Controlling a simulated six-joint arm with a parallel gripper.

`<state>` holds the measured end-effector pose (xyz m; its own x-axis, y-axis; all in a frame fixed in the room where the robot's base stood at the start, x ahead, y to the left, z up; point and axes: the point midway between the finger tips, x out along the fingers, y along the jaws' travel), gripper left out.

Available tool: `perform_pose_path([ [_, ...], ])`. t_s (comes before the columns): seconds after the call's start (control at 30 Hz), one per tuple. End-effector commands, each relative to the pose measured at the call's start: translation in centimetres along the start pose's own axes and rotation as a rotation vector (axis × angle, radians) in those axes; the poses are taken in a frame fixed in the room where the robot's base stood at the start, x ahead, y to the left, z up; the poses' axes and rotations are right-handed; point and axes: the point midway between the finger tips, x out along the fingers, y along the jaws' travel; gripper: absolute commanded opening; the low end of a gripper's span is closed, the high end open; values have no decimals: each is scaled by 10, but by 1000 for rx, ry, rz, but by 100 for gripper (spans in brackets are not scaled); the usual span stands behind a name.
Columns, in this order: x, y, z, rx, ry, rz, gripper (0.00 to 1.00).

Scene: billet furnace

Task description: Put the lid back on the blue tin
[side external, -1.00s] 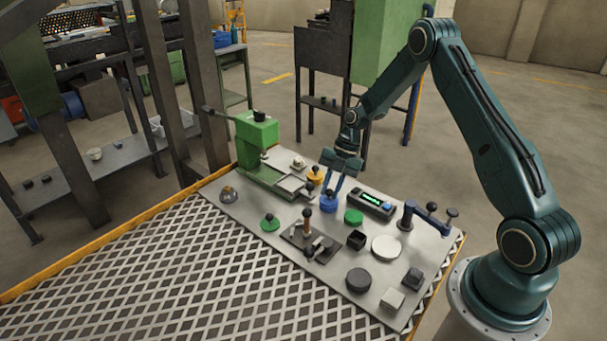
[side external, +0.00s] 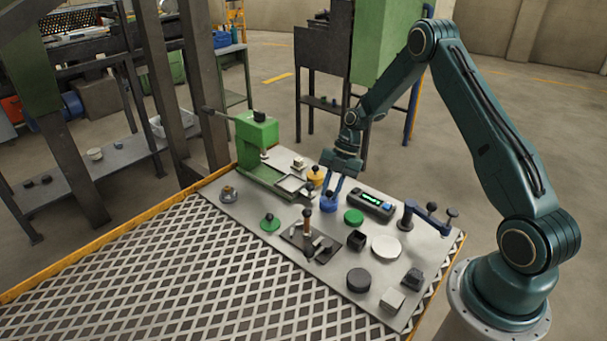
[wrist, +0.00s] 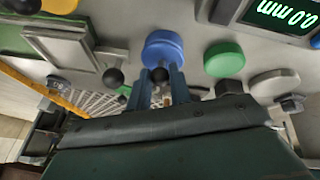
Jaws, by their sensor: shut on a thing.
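The blue tin (side external: 328,205) stands on the grey plate, beside the yellow tin. It also shows in the wrist view (wrist: 163,46). My gripper (side external: 332,193) points down over it, its two blue fingers close together. In the wrist view the fingers (wrist: 161,84) are on either side of a dark round knob (wrist: 160,74) at the blue tin, and they are shut on it. I take this knob to be the lid's; the lid's edge cannot be told apart from the tin, so I cannot tell how it sits.
The yellow tin (side external: 315,176) and green press (side external: 257,140) stand to the left. A green tin (side external: 354,216) and a gauge with a lit display (side external: 371,203) are close on the right. A green knobbed lid (side external: 269,223) and a lever fixture (side external: 307,236) lie nearer the front.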

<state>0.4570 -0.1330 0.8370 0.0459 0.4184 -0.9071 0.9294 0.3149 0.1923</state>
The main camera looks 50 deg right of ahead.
Motion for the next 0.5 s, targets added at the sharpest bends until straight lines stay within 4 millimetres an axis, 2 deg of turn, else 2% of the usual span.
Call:
perform_pose_path([
  [0.47,0,0,0,0,0,0,0],
  [0.5,0,0,0,0,0,0,24],
])
